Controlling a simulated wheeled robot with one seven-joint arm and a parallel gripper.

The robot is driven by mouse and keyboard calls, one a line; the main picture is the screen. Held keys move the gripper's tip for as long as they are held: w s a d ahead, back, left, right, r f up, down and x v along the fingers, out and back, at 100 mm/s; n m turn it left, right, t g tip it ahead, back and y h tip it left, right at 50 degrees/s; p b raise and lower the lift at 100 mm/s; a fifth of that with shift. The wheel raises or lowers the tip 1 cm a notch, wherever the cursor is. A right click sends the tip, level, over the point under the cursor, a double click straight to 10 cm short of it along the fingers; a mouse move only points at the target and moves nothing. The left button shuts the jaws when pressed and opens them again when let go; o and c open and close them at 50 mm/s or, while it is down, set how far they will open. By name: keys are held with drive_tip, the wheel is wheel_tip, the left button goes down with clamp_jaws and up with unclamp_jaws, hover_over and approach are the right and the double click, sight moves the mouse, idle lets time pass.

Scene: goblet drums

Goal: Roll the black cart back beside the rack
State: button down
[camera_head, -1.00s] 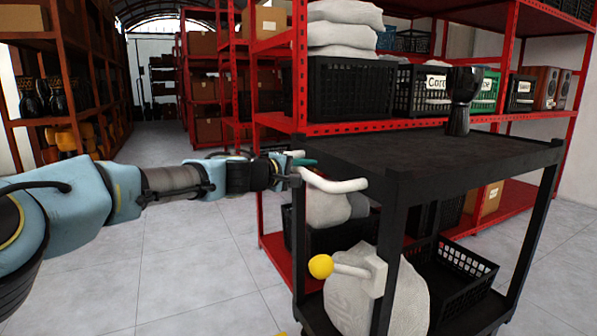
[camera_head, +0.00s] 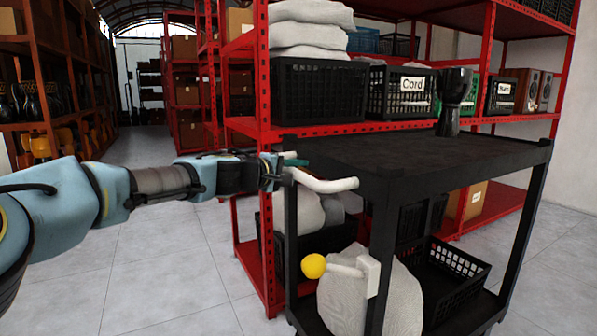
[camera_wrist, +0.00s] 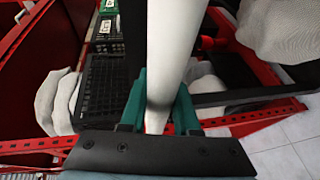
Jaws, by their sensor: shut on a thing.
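The black cart (camera_head: 420,156) stands in front of the red rack (camera_head: 262,125) in the head view, close to it. A dark goblet drum (camera_head: 450,104) stands upright on its top shelf. The cart's white handle (camera_head: 325,184) sticks out at the left end. My gripper (camera_head: 287,169) is shut on this handle. In the wrist view the teal fingers (camera_wrist: 158,103) lie on both sides of the white handle bar (camera_wrist: 172,50).
The rack holds black crates (camera_head: 318,92), white sacks (camera_head: 310,40) and speakers (camera_head: 531,88). A sack (camera_head: 345,290) and a black crate (camera_head: 455,280) are on the cart's lower shelf. Open grey floor (camera_head: 165,265) lies left of the cart.

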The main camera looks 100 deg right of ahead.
drive_tip(key=c, duration=0.7)
unclamp_jaws()
drive_tip(key=shift+o, duration=0.2)
drive_tip(key=shift+w, duration=0.1)
drive_tip(key=shift+w+a+b, duration=0.25)
drive_tip(key=shift+w+b, duration=0.05)
drive_tip(key=shift+w, duration=0.2)
drive_tip(key=b+v, duration=0.2)
drive_tip(key=v, duration=0.7)
drive_tip(key=shift+w+a+r, duration=0.15)
drive_tip(key=shift+a, duration=0.15)
